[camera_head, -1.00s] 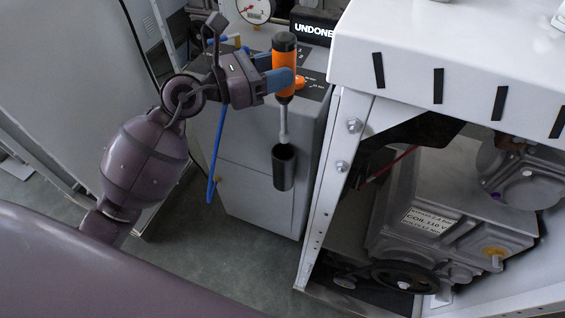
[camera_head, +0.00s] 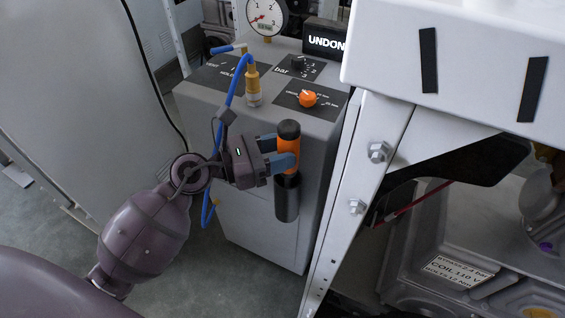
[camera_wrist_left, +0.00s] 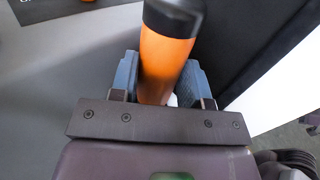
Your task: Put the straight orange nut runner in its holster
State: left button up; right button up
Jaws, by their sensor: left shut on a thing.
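The straight orange nut runner (camera_head: 290,154), with a black top end, stands upright in my left gripper (camera_head: 284,162). The blue fingers are shut on its orange body. The wrist view also shows the nut runner (camera_wrist_left: 163,62) between the fingers of the left gripper (camera_wrist_left: 160,88). The holster is a dark cylindrical cup (camera_head: 287,198) on the side of the grey cabinet. The nut runner's lower shaft is hidden inside the holster, and the orange body sits just above its rim. My right gripper is not in view.
The grey cabinet (camera_head: 240,215) carries a pressure gauge (camera_head: 266,16), an orange knob (camera_head: 308,98) and a black knob on top. A blue hose (camera_head: 227,105) hangs beside my left wrist. A white frame (camera_head: 352,185) with bolts stands close on the right.

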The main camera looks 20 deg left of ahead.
aim_at(288, 171)
pick_arm(q)
notch_tip(288, 171, down, 4)
jog(key=shift+r+b, duration=0.1)
jog(key=shift+b, duration=0.5)
jog(key=shift+r, duration=0.1)
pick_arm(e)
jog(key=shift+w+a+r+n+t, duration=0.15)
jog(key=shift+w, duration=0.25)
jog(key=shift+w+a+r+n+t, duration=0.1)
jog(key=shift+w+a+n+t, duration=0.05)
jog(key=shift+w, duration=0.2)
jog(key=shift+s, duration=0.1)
pick_arm(q)
jog(key=o, duration=0.9)
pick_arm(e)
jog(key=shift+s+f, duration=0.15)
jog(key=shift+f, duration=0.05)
